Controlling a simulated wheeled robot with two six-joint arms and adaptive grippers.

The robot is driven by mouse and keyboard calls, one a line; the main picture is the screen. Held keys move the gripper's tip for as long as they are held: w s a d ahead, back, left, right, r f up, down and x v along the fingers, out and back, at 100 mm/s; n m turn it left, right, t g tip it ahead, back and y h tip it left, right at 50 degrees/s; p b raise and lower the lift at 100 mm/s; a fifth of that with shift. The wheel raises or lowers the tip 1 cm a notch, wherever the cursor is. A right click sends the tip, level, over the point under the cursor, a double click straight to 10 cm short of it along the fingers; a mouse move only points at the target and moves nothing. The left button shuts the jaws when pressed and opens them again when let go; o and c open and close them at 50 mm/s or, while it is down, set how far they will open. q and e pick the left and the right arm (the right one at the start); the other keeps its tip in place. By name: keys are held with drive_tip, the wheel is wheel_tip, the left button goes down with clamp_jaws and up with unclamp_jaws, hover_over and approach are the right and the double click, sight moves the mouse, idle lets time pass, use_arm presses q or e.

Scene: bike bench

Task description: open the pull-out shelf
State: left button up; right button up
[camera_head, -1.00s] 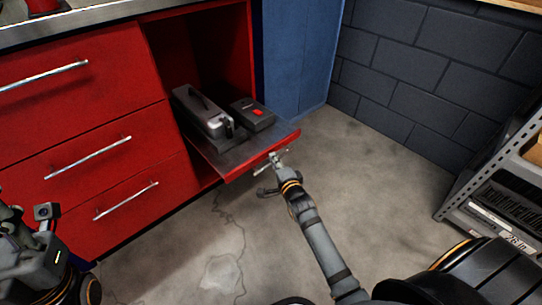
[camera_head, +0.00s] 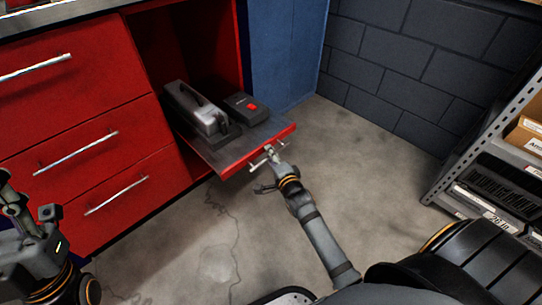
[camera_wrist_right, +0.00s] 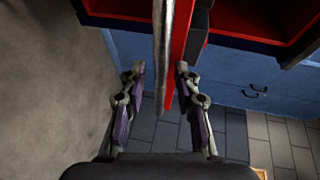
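The pull-out shelf (camera_head: 199,151) is a dark tray with a red front (camera_head: 279,139), partly out of the red cabinet at its lower right. Its pale bar handle (camera_head: 255,167) runs along the front. My right gripper (camera_head: 269,156) is at this handle. In the right wrist view, the bar (camera_wrist_right: 163,50) passes between the two fingers of the right gripper (camera_wrist_right: 160,70), beside the red shelf front (camera_wrist_right: 181,40).
A grey case (camera_head: 200,110) and a dark box with a red patch (camera_head: 245,106) sit on the shelf. Closed red drawers (camera_head: 85,135) are to the left. A metal rack (camera_head: 455,170) with boxes stands at right. The floor in front of the shelf is clear.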

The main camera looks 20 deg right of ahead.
drive_tip(key=s+r, duration=0.2)
drive_tip(key=s, duration=0.9)
drive_tip(key=shift+s+a, duration=0.3)
drive_tip(key=shift+s, duration=0.1)
drive_tip(key=shift+r, duration=0.15)
